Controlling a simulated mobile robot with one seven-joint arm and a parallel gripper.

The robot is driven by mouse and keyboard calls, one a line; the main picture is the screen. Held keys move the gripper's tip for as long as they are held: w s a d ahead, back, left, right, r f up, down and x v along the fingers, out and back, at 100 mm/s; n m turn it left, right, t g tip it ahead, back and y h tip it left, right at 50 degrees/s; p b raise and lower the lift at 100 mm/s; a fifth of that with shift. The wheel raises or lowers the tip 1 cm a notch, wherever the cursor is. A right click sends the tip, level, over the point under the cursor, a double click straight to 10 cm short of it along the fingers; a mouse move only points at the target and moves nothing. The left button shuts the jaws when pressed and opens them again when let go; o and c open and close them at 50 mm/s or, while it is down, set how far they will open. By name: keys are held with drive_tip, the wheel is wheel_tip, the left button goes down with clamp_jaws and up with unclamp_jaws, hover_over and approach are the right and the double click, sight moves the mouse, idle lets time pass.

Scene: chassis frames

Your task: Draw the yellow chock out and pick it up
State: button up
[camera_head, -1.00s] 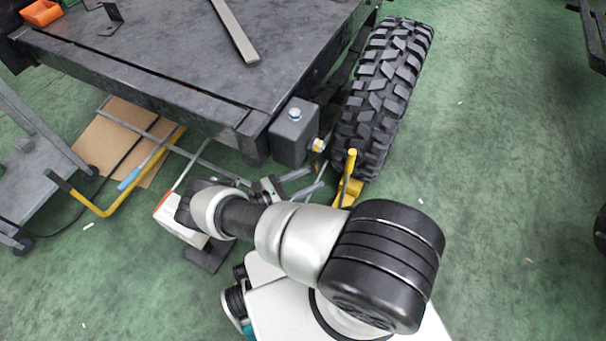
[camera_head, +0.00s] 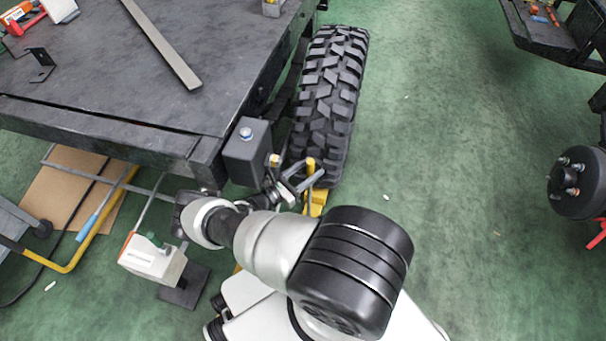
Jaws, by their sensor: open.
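The yellow chock (camera_head: 317,201) sits on the floor against the near side of the black knobbly tyre (camera_head: 330,95). Its short upright yellow handle stands at its left end, and part of the chock is hidden by my arm. My gripper (camera_head: 306,176) is open, with its two grey fingers pointing right at the handle. The fingertips overlap the handle in the picture. I cannot tell whether the handle is between them or touching. My gripper holds nothing.
The dark chassis deck (camera_head: 100,90) with a grey box (camera_head: 247,150) at its corner stands just left of and above my gripper. A white box (camera_head: 152,260) lies on the floor at the left.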

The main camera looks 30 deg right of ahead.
drive_tip(key=shift+d, duration=0.1)
clamp_jaws()
idle(0.3)
